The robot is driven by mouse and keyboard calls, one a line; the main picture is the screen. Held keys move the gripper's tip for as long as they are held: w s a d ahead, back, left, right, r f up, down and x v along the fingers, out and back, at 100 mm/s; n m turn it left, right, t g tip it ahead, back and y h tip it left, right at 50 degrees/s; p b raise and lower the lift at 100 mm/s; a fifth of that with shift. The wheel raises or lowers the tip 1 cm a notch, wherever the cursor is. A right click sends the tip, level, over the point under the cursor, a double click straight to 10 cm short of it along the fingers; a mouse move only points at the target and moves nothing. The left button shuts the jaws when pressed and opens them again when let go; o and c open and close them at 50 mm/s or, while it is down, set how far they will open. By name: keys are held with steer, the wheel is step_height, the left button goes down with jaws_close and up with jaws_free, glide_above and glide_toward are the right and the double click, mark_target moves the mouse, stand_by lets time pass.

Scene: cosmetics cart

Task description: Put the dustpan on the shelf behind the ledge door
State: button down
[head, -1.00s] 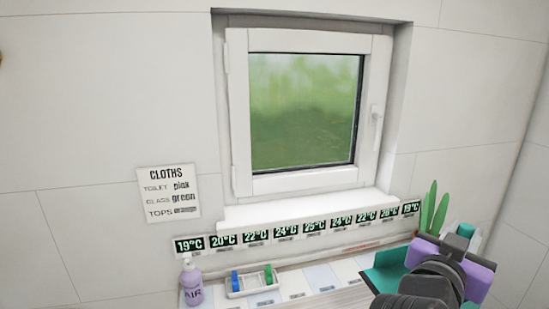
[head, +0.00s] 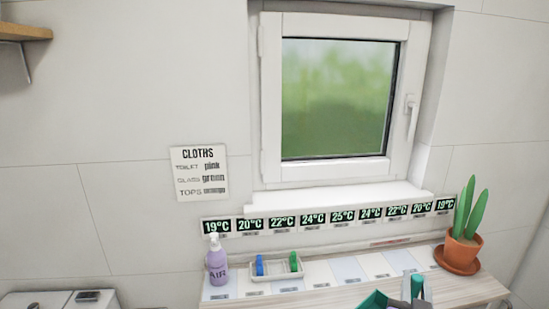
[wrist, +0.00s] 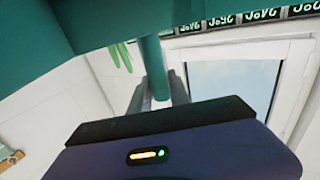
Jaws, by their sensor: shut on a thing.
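The teal dustpan (head: 372,301) shows in part at the bottom edge of the head view. My gripper (head: 416,289) is beside it, also cut off by that edge. In the wrist view the grey fingers of my gripper (wrist: 160,92) are shut on the dustpan's round teal handle (wrist: 153,62). The wide teal pan (wrist: 30,35) fills the upper left of that view. The dustpan is held up in front of the counter. I cannot make out a ledge door or a shelf behind one in either view.
A wooden counter (head: 465,289) runs under the window (head: 335,100). On it stand a purple AIR bottle (head: 217,264), a small tray (head: 276,270) with blue and green items, and a potted cactus (head: 463,245). A wooden wall shelf (head: 22,32) is at upper left.

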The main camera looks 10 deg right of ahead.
steer(key=a+f+y, duration=0.1)
steer(key=f, duration=0.2)
steer(key=a+f+n+t+y+b, duration=0.1)
steer(key=a+f, duration=0.1)
steer(key=f, duration=0.2)
steer(key=a+f+n+y, duration=0.1)
steer(key=a+f, duration=0.1)
steer(key=f, duration=0.2)
steer(key=shift+s+t+b, duration=0.25)
steer(key=shift+t+b, duration=0.05)
steer(key=s+a+f+n+y+b, duration=0.1)
steer(key=s+a+f+y, duration=0.1)
steer(key=f, duration=0.5)
steer(key=s+a+f+n+y+b, duration=0.1)
steer(key=s+a+f+y, duration=0.1)
steer(key=s+a+f, duration=0.2)
steer(key=s+a+f+n+t+y+b, duration=0.1)
steer(key=s+a+f+n+y, duration=0.1)
steer(key=s+f, duration=0.4)
step_height(320, 180, down, 4)
steer(key=shift+a+r, duration=0.2)
steer(key=shift+a, duration=0.65)
